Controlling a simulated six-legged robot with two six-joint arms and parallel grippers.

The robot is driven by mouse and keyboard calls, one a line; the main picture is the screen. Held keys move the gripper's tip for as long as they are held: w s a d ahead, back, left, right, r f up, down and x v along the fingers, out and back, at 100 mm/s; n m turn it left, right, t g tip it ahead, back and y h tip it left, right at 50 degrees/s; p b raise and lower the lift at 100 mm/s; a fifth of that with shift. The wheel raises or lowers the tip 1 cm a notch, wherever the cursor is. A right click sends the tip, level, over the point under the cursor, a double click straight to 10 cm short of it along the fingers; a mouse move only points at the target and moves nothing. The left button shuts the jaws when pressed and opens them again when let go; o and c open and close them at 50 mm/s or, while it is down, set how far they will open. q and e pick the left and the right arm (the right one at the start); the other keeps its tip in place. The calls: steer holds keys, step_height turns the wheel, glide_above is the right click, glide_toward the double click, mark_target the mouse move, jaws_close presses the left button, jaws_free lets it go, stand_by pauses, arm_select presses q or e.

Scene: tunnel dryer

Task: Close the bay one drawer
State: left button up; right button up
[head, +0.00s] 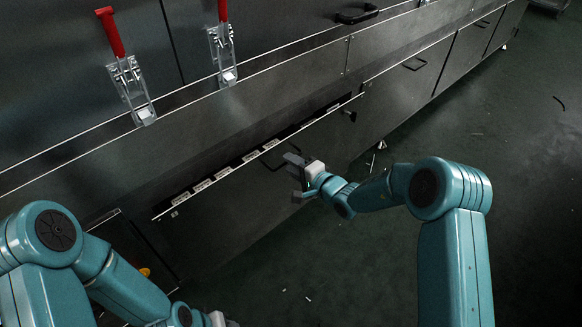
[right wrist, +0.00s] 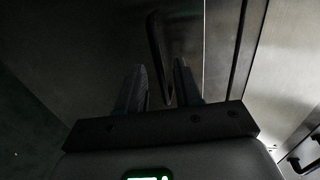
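The dark drawer (head: 235,210) in the head view stands a little open. A narrow dark gap shows behind its top edge, with a row of pale items inside. Its dark handle (head: 272,163) is on the upper front. My right gripper (head: 294,176) is at the drawer front, right by the handle. In the right wrist view the two fingers (right wrist: 160,88) are apart, and the handle bar (right wrist: 155,45) shows between or just beyond them; contact cannot be told. My left gripper (head: 220,320) is at the bottom edge, mostly cut off, away from the drawer.
Two red-handled toggle clamps (head: 133,90) (head: 222,45) are on the machine's upper panel. A closed cabinet front (head: 405,85) with its own handle lies farther right. An open-looking dark recess with an orange item (head: 145,272) is at lower left. The green floor (head: 520,130) is mostly clear, with small scraps.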

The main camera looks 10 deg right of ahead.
steer(key=shift+w+a+f, duration=0.1)
steer(key=shift+w+a, duration=0.2)
steer(key=shift+w, duration=0.05)
jaws_close()
stand_by(1.2)
